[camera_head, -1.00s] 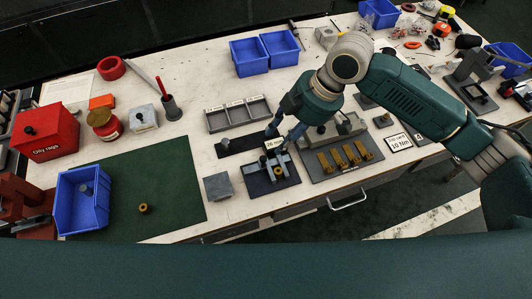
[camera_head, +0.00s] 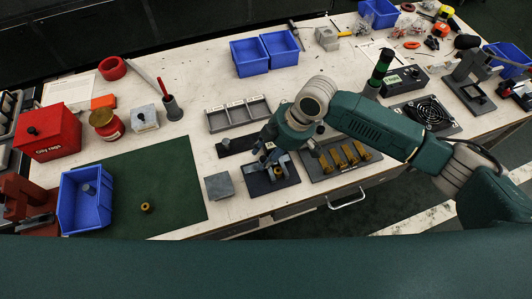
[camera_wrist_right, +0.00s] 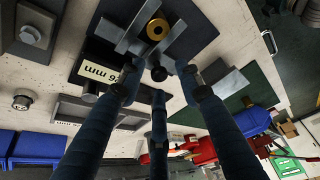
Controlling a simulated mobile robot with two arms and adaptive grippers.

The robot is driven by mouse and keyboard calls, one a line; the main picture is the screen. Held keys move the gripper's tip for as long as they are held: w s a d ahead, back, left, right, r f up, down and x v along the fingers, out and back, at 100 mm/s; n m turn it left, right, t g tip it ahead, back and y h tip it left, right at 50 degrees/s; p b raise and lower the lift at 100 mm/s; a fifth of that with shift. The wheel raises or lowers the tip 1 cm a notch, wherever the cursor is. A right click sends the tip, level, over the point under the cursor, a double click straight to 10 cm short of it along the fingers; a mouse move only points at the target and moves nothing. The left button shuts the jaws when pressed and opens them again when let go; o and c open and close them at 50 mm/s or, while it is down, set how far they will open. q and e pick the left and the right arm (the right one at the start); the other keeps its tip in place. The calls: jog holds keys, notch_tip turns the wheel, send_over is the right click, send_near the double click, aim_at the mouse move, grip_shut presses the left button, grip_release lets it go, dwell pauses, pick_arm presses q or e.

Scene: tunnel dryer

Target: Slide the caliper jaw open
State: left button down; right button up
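The grey caliper fixture (camera_head: 270,170) sits on a dark base plate (camera_head: 260,187) near the table's front edge. In the right wrist view the grey caliper (camera_wrist_right: 130,37) shows at the top, with a brass ring (camera_wrist_right: 157,29) at its jaws. A small black knob (camera_wrist_right: 158,74) is below the ring. My right gripper (camera_head: 263,155) is over the back of the fixture, its fingers pointing down. In the wrist view its fingers (camera_wrist_right: 160,80) are spread around the knob, with visible gaps; contact cannot be told. The gripper partly hides the caliper in the head view. My left gripper is not in view.
A grey block (camera_head: 219,186) stands left of the fixture. A plate with several brass pieces (camera_head: 349,154) is to the right. A divided grey tray (camera_head: 238,115) lies behind. A "26 mm" label (camera_wrist_right: 102,71) is close to the fingers. The green mat (camera_head: 170,190) is mostly clear.

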aim_at(271, 167)
grip_shut()
jog(key=shift+s+a+r+p, duration=0.15)
jog(key=shift+a+p, duration=0.1)
jog(key=shift+a, duration=0.3)
jog(key=shift+s+a+p, duration=0.15)
jog(key=shift+a+p, duration=0.05)
jog(key=shift+a, duration=0.35)
jog(key=shift+s+a+r+p, duration=0.15)
jog(key=shift+a+p, duration=0.1)
jog(key=shift+a, duration=0.3)
jog(key=shift+a+f, duration=0.1)
jog(key=shift+f, duration=0.1)
jog(key=shift+o, duration=0.5)
grip_release()
jog(key=v, duration=1.2)
